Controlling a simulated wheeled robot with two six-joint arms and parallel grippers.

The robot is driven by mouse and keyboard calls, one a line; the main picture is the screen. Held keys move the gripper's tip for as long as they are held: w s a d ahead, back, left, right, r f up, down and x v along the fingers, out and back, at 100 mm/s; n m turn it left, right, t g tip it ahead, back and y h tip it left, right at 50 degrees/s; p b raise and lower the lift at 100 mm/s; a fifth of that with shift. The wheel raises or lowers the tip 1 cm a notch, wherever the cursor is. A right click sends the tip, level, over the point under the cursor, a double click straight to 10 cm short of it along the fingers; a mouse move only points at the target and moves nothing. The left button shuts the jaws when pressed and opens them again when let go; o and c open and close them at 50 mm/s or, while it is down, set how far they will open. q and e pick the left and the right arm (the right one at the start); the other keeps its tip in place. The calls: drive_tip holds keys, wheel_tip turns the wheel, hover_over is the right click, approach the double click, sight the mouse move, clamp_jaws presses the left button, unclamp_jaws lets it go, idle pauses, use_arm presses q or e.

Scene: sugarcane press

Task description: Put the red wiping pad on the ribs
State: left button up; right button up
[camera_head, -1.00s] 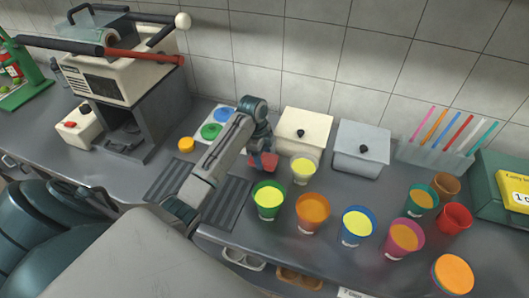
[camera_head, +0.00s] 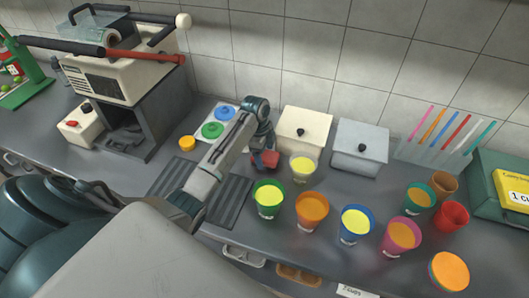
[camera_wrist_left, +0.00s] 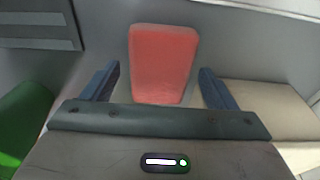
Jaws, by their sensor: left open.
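The red wiping pad (camera_head: 268,157) lies on the grey counter in front of the cream lidded box, partly hidden by my left gripper. The left wrist view shows the pad (camera_wrist_left: 163,62) upright in the picture, ahead of the fingers and between their lines. My left gripper (camera_wrist_left: 160,82) is open, with one blue finger to each side and nothing clamped; in the head view the left gripper (camera_head: 264,158) is low over the pad. The dark ribs (camera_head: 229,200) are set in the counter to the lower left, partly covered by my left arm. My right gripper is out of view.
The yellow-filled clear cup (camera_head: 303,167) stands close right of the pad. Several filled cups stand farther right and in front. The cream box (camera_head: 303,131) and grey box (camera_head: 360,148) are behind. A tray with blue and green discs (camera_head: 212,130) lies left.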

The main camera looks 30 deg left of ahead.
use_arm(q)
drive_tip(key=r, duration=0.2)
drive_tip(key=a+r+b, duration=0.1)
drive_tip(key=r, duration=0.2)
drive_tip(key=r+b, duration=0.1)
drive_tip(key=r, duration=0.2)
drive_tip(key=shift+s+a, duration=0.1)
drive_tip(key=shift+a, duration=0.05)
drive_tip(key=r, duration=0.1)
drive_tip(key=r+p, duration=0.1)
drive_tip(key=r, duration=0.1)
drive_tip(key=r+p, duration=0.1)
drive_tip(key=shift+s+a+r, duration=0.15)
drive_tip(key=shift+a, duration=0.1)
